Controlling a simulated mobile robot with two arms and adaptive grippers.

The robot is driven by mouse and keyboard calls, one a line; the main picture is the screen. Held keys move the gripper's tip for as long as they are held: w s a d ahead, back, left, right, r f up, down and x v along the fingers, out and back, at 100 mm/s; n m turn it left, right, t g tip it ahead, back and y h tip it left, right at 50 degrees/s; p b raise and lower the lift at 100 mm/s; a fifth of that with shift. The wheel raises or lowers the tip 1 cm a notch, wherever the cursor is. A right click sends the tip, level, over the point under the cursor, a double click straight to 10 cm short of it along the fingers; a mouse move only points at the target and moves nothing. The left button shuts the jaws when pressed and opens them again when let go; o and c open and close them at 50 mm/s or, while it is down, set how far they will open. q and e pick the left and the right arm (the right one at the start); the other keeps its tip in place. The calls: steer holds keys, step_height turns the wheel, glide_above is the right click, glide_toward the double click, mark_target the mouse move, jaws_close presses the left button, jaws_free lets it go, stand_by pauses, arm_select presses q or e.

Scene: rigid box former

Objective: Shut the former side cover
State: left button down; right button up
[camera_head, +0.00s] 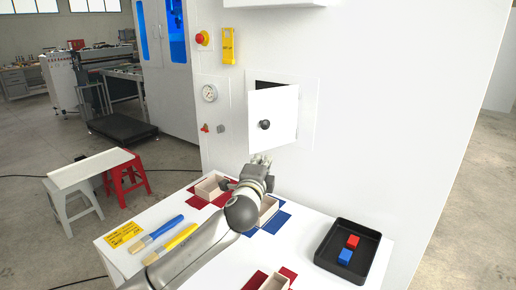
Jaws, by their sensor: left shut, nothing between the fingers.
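The former side cover (281,113) is a small white door with a black round knob (265,124) on the white machine wall. It stands partly open, and a dark gap shows above it. My left gripper (262,158) is below the cover, apart from the knob, with its fingers pointing up towards the wall. Its fingers are shut and empty. My right gripper is not in view.
Below the gripper, the white table (212,264) carries wooden boxes (211,187) on red and blue patches, two brushes (170,244) and a black tray (327,256) with a red and a blue block. A red button (202,38) and gauge (209,93) are left of the cover.

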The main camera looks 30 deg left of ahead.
arm_select(q)
steer(key=p, duration=0.1)
glide_toward(261, 142)
steer(key=w+d, duration=0.2)
steer(key=w, duration=0.1)
steer(key=a, duration=0.1)
steer(key=w+a+p, duration=0.1)
steer(key=a, duration=0.1)
steer(key=shift+w+f, duration=0.15)
steer(key=shift+w, duration=0.1)
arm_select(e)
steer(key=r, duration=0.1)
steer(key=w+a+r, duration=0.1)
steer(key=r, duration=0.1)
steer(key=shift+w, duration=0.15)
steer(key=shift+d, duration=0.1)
arm_select(q)
steer(key=shift+p, duration=0.35)
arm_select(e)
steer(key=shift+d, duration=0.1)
